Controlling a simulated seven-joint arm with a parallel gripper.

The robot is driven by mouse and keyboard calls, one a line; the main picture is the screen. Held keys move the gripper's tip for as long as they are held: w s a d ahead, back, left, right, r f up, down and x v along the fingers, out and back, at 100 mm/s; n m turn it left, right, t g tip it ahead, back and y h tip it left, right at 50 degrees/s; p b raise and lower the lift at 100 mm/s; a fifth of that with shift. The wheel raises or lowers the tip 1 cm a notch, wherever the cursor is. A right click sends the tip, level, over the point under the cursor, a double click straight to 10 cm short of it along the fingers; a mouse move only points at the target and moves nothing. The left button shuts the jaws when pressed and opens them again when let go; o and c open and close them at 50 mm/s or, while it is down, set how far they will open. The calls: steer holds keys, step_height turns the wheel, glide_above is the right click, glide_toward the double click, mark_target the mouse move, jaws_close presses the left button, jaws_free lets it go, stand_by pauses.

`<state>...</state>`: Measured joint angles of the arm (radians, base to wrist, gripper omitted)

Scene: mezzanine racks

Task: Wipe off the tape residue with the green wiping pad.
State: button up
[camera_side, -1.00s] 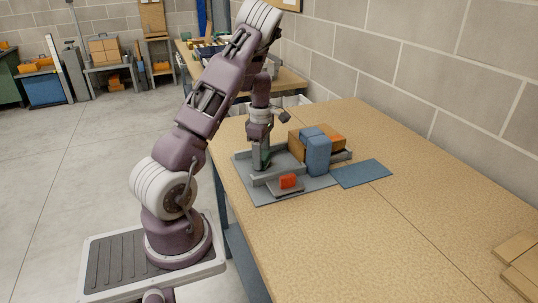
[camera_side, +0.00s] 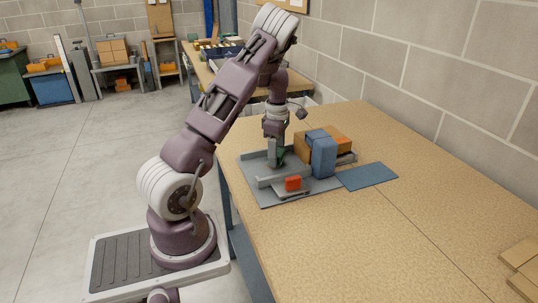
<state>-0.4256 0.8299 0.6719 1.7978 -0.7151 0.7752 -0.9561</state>
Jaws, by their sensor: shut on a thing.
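My gripper (camera_side: 277,147) points down over the grey tray-like fixture (camera_side: 262,179) on the table. It is shut on the green wiping pad (camera_side: 281,154), of which only a small dark green part shows between and below the fingers. The pad is low over the fixture's inner surface, behind its front raised bar. I cannot tell whether it touches the surface. The tape residue cannot be made out; it is too small or hidden by the gripper and the bar.
A blue block-like object (camera_side: 323,157) stands just right of my gripper, in front of a cardboard box (camera_side: 341,143). A flat blue mat (camera_side: 366,176) lies to the right.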

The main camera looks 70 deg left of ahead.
steer(key=shift+w, duration=0.85)
steer(key=shift+w+r, duration=0.15)
steer(key=shift+r, duration=0.1)
steer(key=shift+f, duration=0.15)
steer(key=shift+r, duration=3.15)
steer(key=shift+f, duration=0.15)
